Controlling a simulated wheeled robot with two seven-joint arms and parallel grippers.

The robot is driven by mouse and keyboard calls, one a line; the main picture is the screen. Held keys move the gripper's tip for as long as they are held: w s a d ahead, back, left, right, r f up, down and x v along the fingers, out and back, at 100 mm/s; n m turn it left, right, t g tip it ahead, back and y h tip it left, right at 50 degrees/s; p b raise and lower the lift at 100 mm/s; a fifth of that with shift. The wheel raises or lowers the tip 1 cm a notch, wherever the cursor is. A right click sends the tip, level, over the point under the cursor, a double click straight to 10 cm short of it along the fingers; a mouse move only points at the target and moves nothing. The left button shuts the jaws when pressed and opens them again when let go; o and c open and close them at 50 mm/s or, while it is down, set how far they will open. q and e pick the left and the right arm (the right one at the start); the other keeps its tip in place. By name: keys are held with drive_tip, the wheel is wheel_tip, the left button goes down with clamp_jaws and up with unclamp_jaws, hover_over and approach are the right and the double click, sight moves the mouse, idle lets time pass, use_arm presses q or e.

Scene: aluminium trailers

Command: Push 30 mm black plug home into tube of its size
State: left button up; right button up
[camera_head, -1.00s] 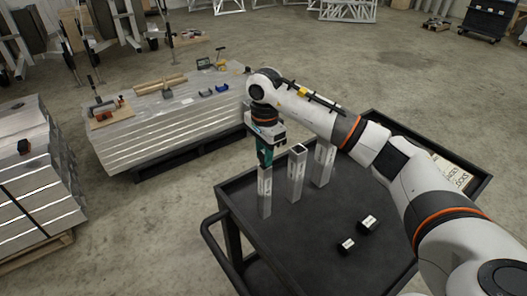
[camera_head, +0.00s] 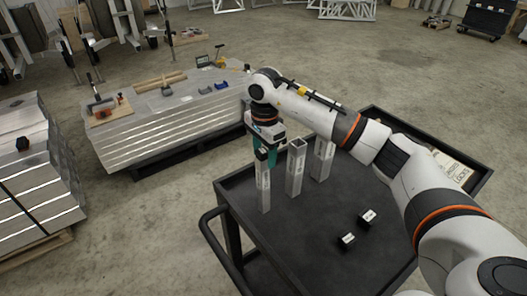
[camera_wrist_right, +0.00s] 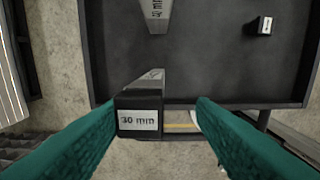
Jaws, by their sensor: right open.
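The black plug labelled 30 mm (camera_wrist_right: 140,118) sits at the top end of an upright aluminium tube (camera_head: 263,190), the leftmost on the cart. That tube also shows in the right wrist view (camera_wrist_right: 150,78) behind the plug. The plug's black head shows above the rim in the head view (camera_head: 262,154); how deep it sits I cannot tell. My right gripper (camera_wrist_right: 158,104) is open, its teal fingers either side of the plug, which lies close to the left finger in the picture. It shows at the tube top in the head view (camera_head: 272,154). My left gripper is not in view.
Two more upright tubes (camera_head: 295,172) (camera_head: 322,160) stand to the right, the nearer one open-topped. Two loose black plugs (camera_head: 347,240) (camera_head: 368,217) lie on the black cart (camera_head: 300,240). A stack of aluminium bars (camera_head: 175,130) stands behind.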

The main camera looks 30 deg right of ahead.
sight(264, 155)
drive_tip(key=shift+f, duration=0.25)
drive_tip(key=shift+a+r+b, duration=0.1)
drive_tip(key=shift+r+b, duration=0.2)
drive_tip(key=shift+r, duration=0.25)
wheel_tip(264, 155, up, 12)
drive_tip(key=b, duration=0.1)
drive_tip(key=shift+f+b, duration=0.2)
drive_tip(key=shift+b, duration=0.1)
drive_tip(key=shift+s, duration=0.15)
